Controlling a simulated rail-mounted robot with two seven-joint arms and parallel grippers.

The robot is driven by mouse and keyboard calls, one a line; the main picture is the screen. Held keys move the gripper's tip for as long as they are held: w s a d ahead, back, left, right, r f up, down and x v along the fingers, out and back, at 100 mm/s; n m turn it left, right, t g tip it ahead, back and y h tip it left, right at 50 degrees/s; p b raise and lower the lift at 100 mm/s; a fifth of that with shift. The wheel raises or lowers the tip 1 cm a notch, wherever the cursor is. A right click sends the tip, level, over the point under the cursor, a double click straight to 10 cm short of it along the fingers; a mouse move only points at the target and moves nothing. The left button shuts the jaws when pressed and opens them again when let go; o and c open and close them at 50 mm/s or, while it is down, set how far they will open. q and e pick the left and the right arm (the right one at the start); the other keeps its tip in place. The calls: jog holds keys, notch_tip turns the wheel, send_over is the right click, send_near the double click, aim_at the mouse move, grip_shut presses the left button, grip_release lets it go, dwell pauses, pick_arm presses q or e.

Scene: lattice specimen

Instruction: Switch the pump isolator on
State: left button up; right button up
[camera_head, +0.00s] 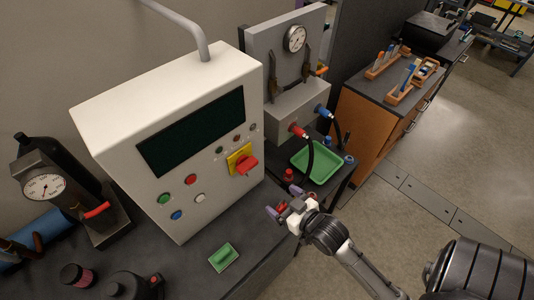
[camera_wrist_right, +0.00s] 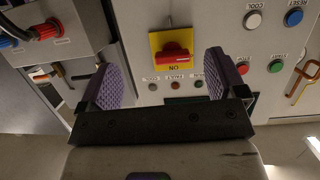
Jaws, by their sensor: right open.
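The isolator, a red rotary handle (camera_head: 247,165) on a yellow square plate, is on the front of a white control cabinet (camera_head: 100,110). In the right wrist view the red handle (camera_wrist_right: 172,52) lies crosswise between my fingertips in the picture, with upside-down lettering that looks like "ON" beside it. My right gripper (camera_head: 284,203) is open and empty, below and to the right of the handle in the head view. In the wrist view its purple-padded fingers (camera_wrist_right: 160,85) stand apart with the handle beyond them, not touching it. My left gripper is not in view.
Push buttons, including a red one (camera_head: 190,179), surround the isolator. A grey hose panel (camera_head: 285,120) and a green tray (camera_head: 318,160) are to the right. A gauge device (camera_head: 60,190) stands at left.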

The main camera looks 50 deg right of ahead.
aim_at(251, 167)
jog(key=shift+o, duration=0.6)
jog(key=r+t, duration=0.2)
jog(key=a+r+t, duration=0.1)
jog(key=r, duration=0.1)
jog(key=shift+w, duration=0.4)
jog(key=w, duration=0.4)
jog(key=w+p, duration=0.1)
jog(key=w, duration=0.3)
jog(key=w+d, duration=0.1)
jog(key=w, duration=0.3)
jog(key=shift+w+r, duration=0.15)
jog(key=shift+r, duration=0.2)
jog(key=shift+w, duration=0.55)
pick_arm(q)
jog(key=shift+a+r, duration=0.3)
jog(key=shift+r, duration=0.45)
pick_arm(e)
jog(key=shift+w, duration=0.15)
jog(key=shift+c, duration=0.2)
